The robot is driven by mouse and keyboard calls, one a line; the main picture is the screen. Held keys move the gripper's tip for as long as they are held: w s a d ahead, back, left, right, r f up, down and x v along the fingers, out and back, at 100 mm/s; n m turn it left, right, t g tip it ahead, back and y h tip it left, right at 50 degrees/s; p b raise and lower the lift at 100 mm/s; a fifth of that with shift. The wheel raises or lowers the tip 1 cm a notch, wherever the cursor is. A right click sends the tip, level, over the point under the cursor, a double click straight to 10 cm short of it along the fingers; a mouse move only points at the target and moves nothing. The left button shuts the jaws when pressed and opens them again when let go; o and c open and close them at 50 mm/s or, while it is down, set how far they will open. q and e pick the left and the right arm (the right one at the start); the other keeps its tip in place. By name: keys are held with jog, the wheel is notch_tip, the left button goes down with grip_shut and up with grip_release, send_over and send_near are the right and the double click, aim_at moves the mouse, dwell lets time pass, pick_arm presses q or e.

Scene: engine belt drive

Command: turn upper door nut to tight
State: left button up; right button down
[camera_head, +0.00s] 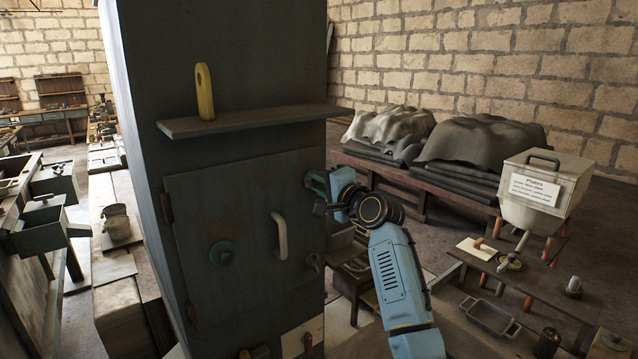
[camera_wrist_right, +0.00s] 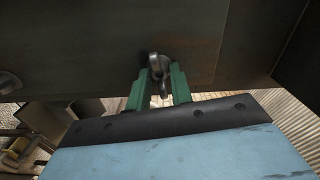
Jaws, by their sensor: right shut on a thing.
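The grey metal upper door nut (camera_wrist_right: 158,64) sits at the edge of the cabinet door in the right wrist view. My right gripper (camera_wrist_right: 159,80) has its green fingers on both sides of the nut and is shut on it. In the head view my right gripper (camera_head: 314,183) is at the upper right edge of the blue-grey door (camera_head: 240,225) and hides the upper nut. A lower door nut (camera_head: 314,262) shows below it at the same edge. My left gripper is not in view.
A low bench with a labelled hopper (camera_head: 545,190) stands at right.

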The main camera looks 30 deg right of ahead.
jog(key=shift+m, duration=0.8)
jog(key=c, duration=1.3)
grip_release()
jog(key=shift+o, duration=0.2)
jog(key=shift+s, duration=0.1)
jog(key=s+d+b, duration=0.1)
jog(key=s+b, duration=0.1)
jog(key=s, duration=1.1)
jog(key=shift+b, duration=0.4)
